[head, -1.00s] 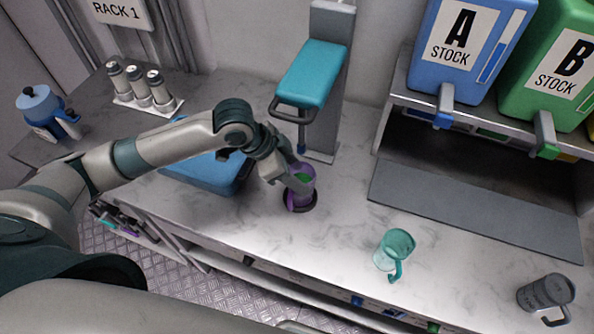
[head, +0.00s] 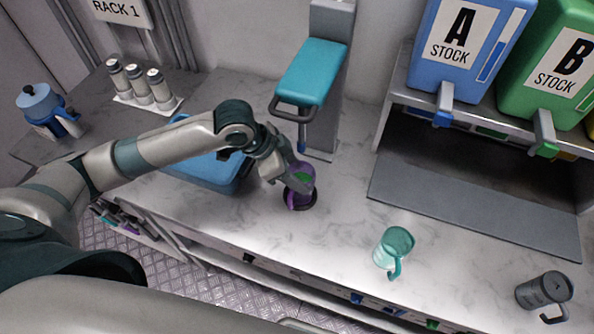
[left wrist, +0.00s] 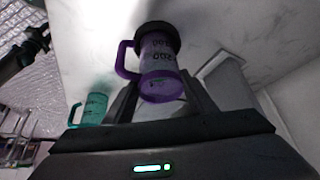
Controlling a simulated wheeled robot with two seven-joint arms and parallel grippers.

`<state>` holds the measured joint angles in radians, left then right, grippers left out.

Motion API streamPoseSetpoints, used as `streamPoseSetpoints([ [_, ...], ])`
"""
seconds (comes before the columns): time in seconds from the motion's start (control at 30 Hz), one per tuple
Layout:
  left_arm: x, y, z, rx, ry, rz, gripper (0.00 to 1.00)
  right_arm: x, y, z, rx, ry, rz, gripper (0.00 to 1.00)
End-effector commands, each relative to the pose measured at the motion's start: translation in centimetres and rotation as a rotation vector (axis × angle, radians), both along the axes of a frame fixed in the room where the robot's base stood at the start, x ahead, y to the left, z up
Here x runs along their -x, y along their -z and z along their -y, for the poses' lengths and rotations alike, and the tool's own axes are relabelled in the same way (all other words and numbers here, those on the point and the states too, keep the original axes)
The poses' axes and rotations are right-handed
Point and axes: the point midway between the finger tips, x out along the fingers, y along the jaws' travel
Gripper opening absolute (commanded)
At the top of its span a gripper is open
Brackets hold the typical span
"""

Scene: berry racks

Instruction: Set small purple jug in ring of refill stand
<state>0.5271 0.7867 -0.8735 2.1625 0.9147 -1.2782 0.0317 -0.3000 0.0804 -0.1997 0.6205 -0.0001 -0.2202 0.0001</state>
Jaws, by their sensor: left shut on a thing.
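The small purple jug (head: 305,190) stands on the marble counter below the refill stand, with its handle toward the front. A dark ring (head: 311,205) shows around its base; I cannot tell whether the jug is fully seated in it. Something green shows inside the jug's mouth. My left gripper (head: 297,179) is shut on the jug from the back left. In the left wrist view the jug (left wrist: 158,72) sits between the two fingers (left wrist: 160,100), with the dark ring (left wrist: 157,32) at its base. My right gripper is not in view.
The refill stand's teal head (head: 312,75) overhangs behind the jug. A teal mug (head: 393,250) and a grey mug (head: 540,289) stand to the right. Stock tanks (head: 462,40) stand on a shelf. Counter between jug and teal mug is clear.

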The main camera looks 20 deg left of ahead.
Motion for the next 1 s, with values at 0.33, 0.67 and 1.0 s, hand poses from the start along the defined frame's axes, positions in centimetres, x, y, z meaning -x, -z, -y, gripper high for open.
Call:
streamPoseSetpoints([
  [0.33, 0.0, 0.0, 0.0, 0.0, 0.0, 0.0, 0.73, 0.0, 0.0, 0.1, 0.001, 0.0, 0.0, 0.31],
  [0.67, 0.2, -0.7, -0.4, -0.001, -0.001, -0.001, 0.73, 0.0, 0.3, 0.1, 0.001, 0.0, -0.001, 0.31],
  [1.0, 1.5, -5.1, -2.7, -0.002, 0.0, 0.005, 0.73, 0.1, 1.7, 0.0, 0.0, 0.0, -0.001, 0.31],
])
